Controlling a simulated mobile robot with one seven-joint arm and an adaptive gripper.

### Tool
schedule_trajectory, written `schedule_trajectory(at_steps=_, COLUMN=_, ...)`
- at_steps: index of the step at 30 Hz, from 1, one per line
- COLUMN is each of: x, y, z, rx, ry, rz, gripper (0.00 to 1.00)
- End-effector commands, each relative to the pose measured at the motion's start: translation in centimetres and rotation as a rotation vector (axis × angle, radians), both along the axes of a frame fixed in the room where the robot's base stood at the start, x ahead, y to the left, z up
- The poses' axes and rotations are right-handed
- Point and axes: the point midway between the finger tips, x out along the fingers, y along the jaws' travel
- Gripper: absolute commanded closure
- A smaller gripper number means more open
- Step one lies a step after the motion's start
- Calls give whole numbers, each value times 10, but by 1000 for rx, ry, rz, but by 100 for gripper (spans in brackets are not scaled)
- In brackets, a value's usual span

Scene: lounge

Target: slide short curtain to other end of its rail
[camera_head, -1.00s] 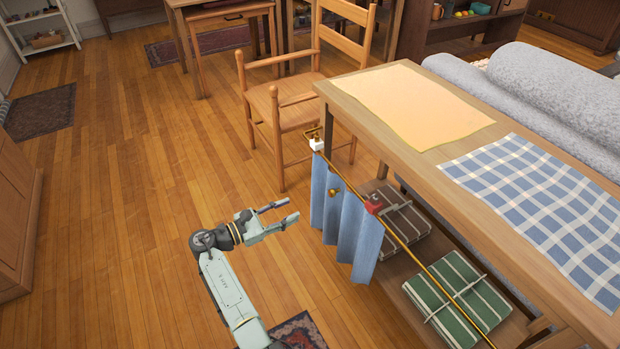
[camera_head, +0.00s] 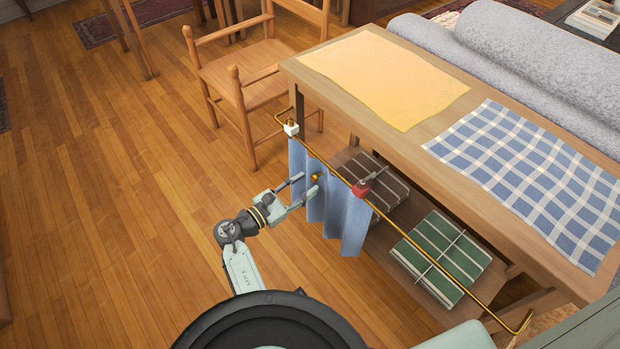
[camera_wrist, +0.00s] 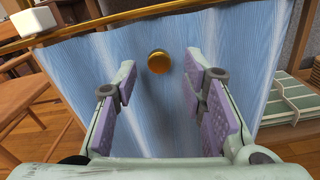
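The short blue curtain (camera_head: 338,212) hangs from a brass rail (camera_head: 421,244) along the table's front, gathered at the rail's far left end. A round brass knob (camera_head: 316,177) sits on the curtain; it also shows in the wrist view (camera_wrist: 158,62). A white block (camera_head: 291,129) is on the rail at the curtain's left edge, and a red clip (camera_head: 361,190) at its right edge. My gripper (camera_head: 308,188) is open, its fingers to either side of the knob. In the wrist view the purple-padded fingers (camera_wrist: 160,92) stand apart with the knob between and beyond them; contact with the cloth cannot be told.
The wooden table (camera_head: 310,75) carries a yellow cloth (camera_head: 384,78) and a blue checked cloth (camera_head: 531,176). Striped bundles, one green (camera_head: 440,256), lie on the shelf behind the rail. A wooden chair (camera_head: 250,75) stands beyond the rail's left end. The floor at left is clear.

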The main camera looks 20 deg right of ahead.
Motion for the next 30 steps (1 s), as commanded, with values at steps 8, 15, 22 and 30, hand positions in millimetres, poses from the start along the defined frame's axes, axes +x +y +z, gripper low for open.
schedule_trajectory(at_steps=8, x=10, y=-27, z=0, rx=0, ry=0, rz=-1, gripper=62)
schedule_trajectory(at_steps=15, x=11, y=-28, z=0, rx=0, ry=0, rz=0, gripper=62)
schedule_trajectory(at_steps=22, x=10, y=-28, z=0, rx=0, ry=0, rz=0, gripper=73)
schedule_trajectory(at_steps=30, x=10, y=-28, z=0, rx=0, ry=0, rz=0, gripper=91)
